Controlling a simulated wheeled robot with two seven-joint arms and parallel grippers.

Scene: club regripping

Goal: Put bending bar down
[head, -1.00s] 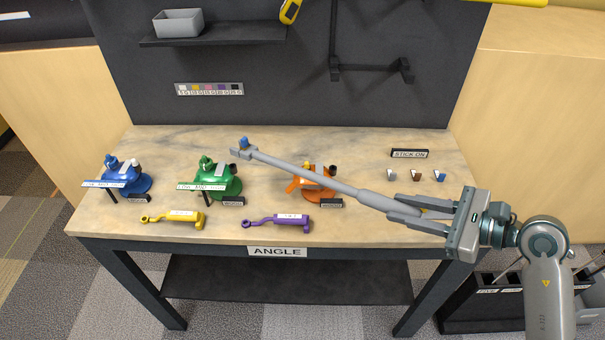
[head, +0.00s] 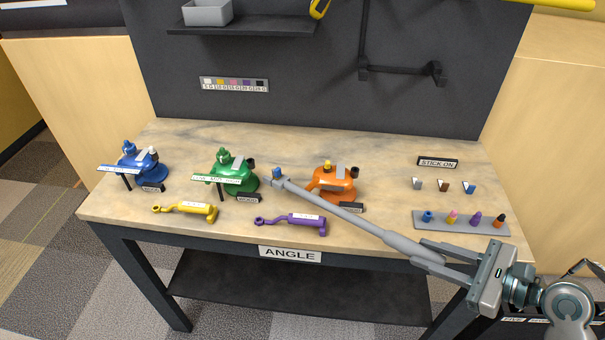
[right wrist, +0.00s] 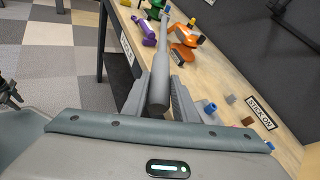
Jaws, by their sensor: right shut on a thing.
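The bending bar, a long grey bar (head: 352,211), slants over the bench from lower right to upper left. My right gripper (head: 420,254) is shut on its thick end at the bench's right front. The bar's far head (head: 278,180) is between the green device and the orange device (head: 334,184), partly in front of the orange one. In the right wrist view the thick grip of the bar (right wrist: 160,80) runs between the two fingers. Whether the bar touches the bench is hard to tell.
A grey strip (head: 428,220) with several coloured pieces lies just behind the right gripper. Green (head: 225,180) and blue (head: 150,170) devices stand to the left. Yellow (head: 185,209) and purple (head: 290,220) tools lie near the front edge. The bench's back middle is clear.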

